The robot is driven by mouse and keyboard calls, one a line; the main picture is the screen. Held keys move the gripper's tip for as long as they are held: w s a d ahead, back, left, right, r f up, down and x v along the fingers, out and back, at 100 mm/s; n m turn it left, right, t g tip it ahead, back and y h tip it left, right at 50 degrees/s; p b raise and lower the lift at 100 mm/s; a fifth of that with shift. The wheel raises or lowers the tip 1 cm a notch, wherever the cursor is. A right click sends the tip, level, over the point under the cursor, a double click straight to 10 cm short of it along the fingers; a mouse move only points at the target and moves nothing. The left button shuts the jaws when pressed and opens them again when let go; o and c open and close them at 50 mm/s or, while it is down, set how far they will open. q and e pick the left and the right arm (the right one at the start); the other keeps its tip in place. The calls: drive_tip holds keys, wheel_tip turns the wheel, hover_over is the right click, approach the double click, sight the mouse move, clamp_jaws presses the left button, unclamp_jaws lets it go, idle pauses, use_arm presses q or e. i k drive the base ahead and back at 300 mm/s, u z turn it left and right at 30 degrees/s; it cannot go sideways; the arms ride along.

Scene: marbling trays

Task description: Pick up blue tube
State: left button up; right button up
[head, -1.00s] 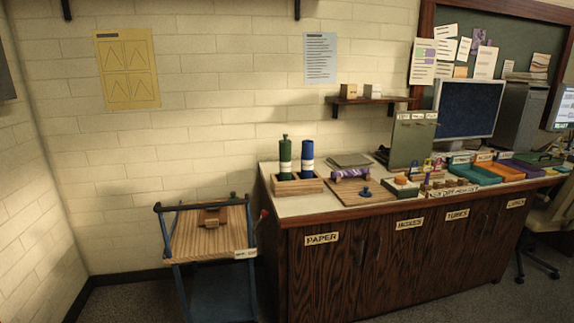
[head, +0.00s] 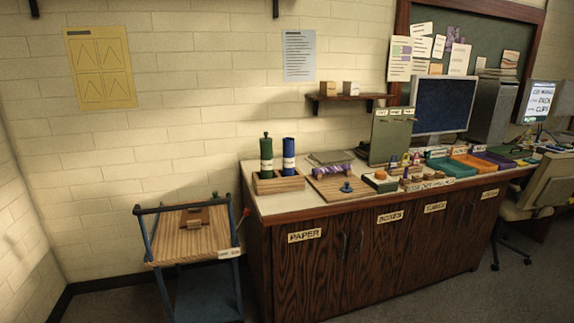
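The blue tube (head: 289,158) stands upright in a wooden holder (head: 278,184) at the left end of the counter. It has a pale label band around it. A green tube (head: 266,155) with a knob on top stands upright just left of it in the same holder. The lower ends of both tubes are hidden by the holder. Neither of my grippers shows in the head view.
The counter (head: 310,216) has a purple patterned roll (head: 331,171) on a wooden board, and several trays and small items to the right. A small wooden-topped cart (head: 190,240) stands left of the counter. A chair (head: 548,190) is at far right.

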sight(288, 144)
drive_tip(key=z, duration=0.4)
drive_tip(key=i, duration=0.6)
drive_tip(key=z, duration=0.6)
drive_tip(key=i, duration=1)
drive_tip(key=u, duration=0.2)
